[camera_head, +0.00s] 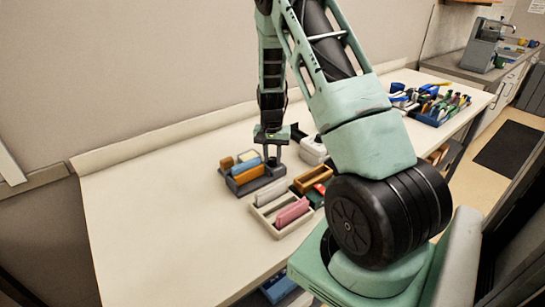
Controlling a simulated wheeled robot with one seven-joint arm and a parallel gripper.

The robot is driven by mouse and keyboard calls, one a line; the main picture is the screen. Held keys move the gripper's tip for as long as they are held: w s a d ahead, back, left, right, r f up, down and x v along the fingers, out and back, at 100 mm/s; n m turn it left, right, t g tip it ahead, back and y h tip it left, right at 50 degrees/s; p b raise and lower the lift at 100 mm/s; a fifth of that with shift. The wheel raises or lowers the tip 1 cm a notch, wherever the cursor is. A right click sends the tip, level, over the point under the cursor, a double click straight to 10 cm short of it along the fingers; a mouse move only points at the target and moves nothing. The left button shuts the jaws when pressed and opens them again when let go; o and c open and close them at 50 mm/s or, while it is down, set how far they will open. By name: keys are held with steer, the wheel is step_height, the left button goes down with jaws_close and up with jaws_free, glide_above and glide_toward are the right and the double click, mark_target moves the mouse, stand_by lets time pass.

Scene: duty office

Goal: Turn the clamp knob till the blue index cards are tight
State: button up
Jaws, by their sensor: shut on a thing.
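A dark grey clamp holder (262,183) stands on the table in the head view. A row of cards or blocks sits in it, with a blue stack (245,167) between tan and orange ones. My gripper (273,154) points down over the right end of this holder, just right of the blue index cards. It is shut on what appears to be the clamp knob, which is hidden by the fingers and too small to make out. I cannot tell how tight the blue cards are.
A cream tray with pink blocks (293,211) and a wooden box (313,178) stand in front of the holder. A white object (313,150) stands behind. A blue bin of supplies (432,115) is at the far right. The table's left side is clear.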

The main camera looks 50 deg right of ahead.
mark_target(272, 158)
steer(key=m, duration=0.4)
steer(key=shift+m, duration=0.3)
steer(key=shift+m+p, duration=0.4)
steer(key=shift+m, duration=1.5)
steer(key=o, duration=1)
step_height(272, 158, up, 18)
steer(key=b, duration=0.2)
steer(key=shift+w+f+b, duration=0.2)
steer(key=shift+f+b, duration=0.05)
steer(key=shift+b, duration=0.05)
